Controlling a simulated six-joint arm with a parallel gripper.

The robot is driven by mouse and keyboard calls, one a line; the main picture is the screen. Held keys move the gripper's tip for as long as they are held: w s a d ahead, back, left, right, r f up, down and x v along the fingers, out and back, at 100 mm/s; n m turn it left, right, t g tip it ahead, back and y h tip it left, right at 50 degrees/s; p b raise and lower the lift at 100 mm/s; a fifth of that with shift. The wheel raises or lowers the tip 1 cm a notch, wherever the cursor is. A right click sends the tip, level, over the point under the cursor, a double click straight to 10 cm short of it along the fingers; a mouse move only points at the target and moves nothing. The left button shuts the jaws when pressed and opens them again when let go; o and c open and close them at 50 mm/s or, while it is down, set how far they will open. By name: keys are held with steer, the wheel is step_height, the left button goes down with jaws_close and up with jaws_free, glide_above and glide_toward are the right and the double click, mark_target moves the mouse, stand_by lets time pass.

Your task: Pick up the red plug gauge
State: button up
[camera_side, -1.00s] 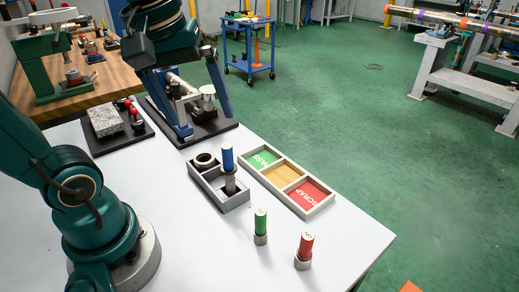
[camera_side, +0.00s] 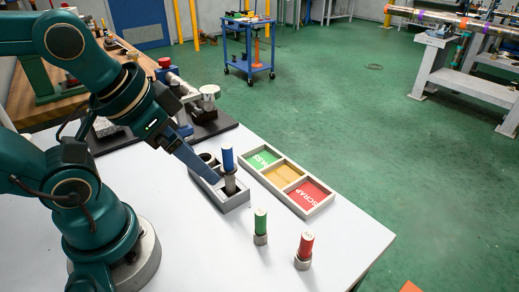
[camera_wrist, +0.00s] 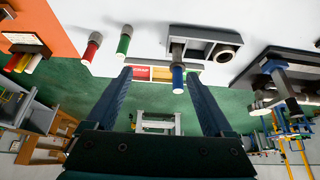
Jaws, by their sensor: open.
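The red plug gauge (camera_side: 305,246) stands upright on the white table near its right front edge, its grey end down. In the wrist view it shows as a red-ended cylinder (camera_wrist: 93,44), left of both fingers. The green plug gauge (camera_side: 260,225) stands to its left. The blue plug gauge (camera_side: 227,160) stands in a grey two-compartment holder (camera_side: 235,204). My gripper (camera_side: 206,174) is beside that holder, pointing down and right, well away from the red gauge. In the wrist view its two blue fingers (camera_wrist: 158,76) are spread apart with nothing held between them.
A three-part tray (camera_side: 318,209) with green, yellow and red sections lies behind the gauges. A dark ring (camera_side: 207,158) sits by the blue gauge. A dark fixture (camera_side: 210,122) stands at the back. The table's front middle is clear.

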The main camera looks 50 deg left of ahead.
stand_by(0.3)
steer(key=w+d+r+g, duration=0.1)
steer(key=w+d+r, duration=0.2)
steer(key=r, duration=0.5)
steer(key=m+g, duration=0.3)
steer(key=g, duration=0.2)
glide_above(304, 252)
step_height(304, 252, down, 3)
steer(key=f, duration=1.3)
steer(key=w+f, duration=0.1)
steer(key=f, duration=0.6)
steer(key=shift+a, duration=0.25)
steer(key=shift+n, duration=0.3)
jaws_close()
